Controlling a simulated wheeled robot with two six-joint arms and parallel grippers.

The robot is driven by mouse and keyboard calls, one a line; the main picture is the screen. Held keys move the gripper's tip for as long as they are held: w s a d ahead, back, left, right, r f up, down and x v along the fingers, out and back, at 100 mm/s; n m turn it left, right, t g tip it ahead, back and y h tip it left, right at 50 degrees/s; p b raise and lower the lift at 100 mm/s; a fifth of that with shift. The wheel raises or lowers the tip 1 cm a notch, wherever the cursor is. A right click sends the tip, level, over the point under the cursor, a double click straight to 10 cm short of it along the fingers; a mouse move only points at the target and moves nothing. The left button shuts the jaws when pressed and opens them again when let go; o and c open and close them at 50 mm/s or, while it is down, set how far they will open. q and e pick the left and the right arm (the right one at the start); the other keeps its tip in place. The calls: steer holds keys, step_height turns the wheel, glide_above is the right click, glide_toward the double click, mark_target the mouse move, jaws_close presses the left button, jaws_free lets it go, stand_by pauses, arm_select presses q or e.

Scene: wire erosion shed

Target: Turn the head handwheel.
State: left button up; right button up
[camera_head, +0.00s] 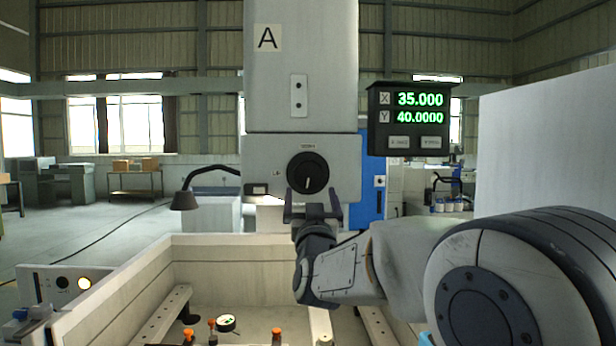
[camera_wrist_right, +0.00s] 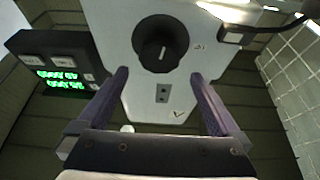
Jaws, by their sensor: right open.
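The head handwheel (camera_head: 308,173) is a round black knob with a white pointer line on the pale front of the machine head. In the head view the line points down. The handwheel also shows in the right wrist view (camera_wrist_right: 160,44), beyond the fingertips. My right gripper (camera_head: 313,196) is open, with its two fingers spread just below and in front of the handwheel in the head view. In the right wrist view the gripper (camera_wrist_right: 158,76) has nothing between its fingers, and the handwheel appears apart from them. My left gripper is not in view.
A black lamp (camera_head: 187,199) stands to the left. Below is a walled tank (camera_head: 207,240) with a dial gauge (camera_head: 227,323) and several orange-topped parts inside.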

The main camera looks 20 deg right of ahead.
mark_target(309, 178)
steer(key=p+x, duration=0.4)
steer(key=x, duration=0.5)
steer(key=shift+w, duration=0.1)
steer(key=c, duration=1.1)
